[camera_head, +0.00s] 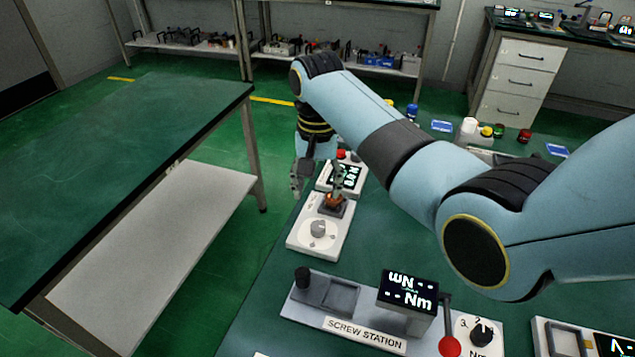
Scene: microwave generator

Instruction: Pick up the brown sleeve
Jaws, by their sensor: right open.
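A small orange-brown piece, which looks like the brown sleeve (334,199), sits on a dark holder of a white device (303,240) near the table's left edge. My right gripper (317,187) hangs down above that device with its fingers spread. One finger is left of the brown piece, and the other shows just above it. I cannot tell whether that finger touches it. Nothing is visible between the fingers. My left gripper is out of view.
In front is the screw station (365,336) with a display and a red-knobbed lever (449,345). Behind the gripper stands another white device with a display (345,175). Small bottles (469,125) stand at the back. A separate green-topped bench (110,165) is at left, across a floor gap.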

